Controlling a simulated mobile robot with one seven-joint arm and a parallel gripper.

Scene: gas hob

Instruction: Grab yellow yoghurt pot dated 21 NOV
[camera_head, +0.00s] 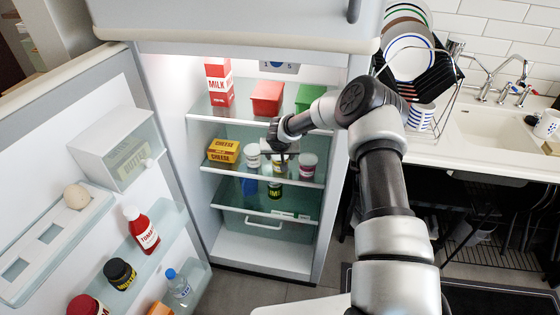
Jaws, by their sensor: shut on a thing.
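A small pot with a yellow band (279,170) is on the middle shelf of the open fridge, between two other pots. Its date is too small to read. My gripper (279,153) reaches into the fridge from the right and is shut on this yellow pot from above. The gripper hides the pot's top, and I cannot tell whether its base touches the shelf. A white pot (252,157) stands close on its left. A pot with a dark pink band (308,168) stands close on its right.
A yellow cheese box (223,151) is left on the same shelf. Above are a milk carton (219,82), a red tub (267,98) and a green tub (309,96). A blue item (249,187) and a dark jar (275,192) are below. The open door (175,150) borders the left.

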